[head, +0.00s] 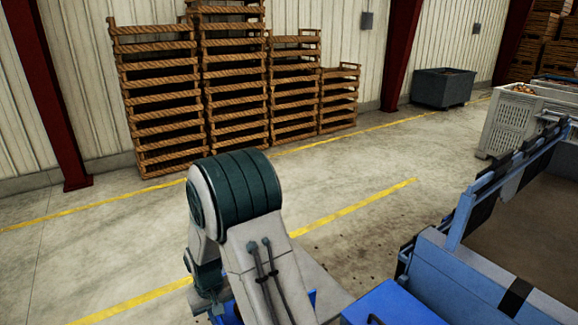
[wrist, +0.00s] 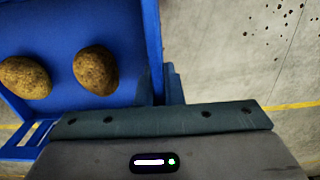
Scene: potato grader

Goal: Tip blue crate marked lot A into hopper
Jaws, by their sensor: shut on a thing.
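The blue crate (wrist: 152,40) fills the left of the wrist view, with two brown potatoes (wrist: 96,70) on its floor. No lot marking shows. My gripper (wrist: 160,86) is shut on the crate's side wall, one finger inside and one outside. In the head view my arm hides most of the crate; only small blue parts (head: 228,310) show beside it. The hopper appears to be the large blue open-topped machine (head: 478,268) at the right, with black flaps along its far edge and a brown interior. The crate is left of it, apart from it.
A blue panel with a dark handle (head: 392,308) stands at the bottom, between my arm and the machine. Stacked wooden crates (head: 235,85) line the wall. A dark bin (head: 442,88) and a pale slatted box (head: 512,120) stand farther back. Concrete floor behind my arm is clear.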

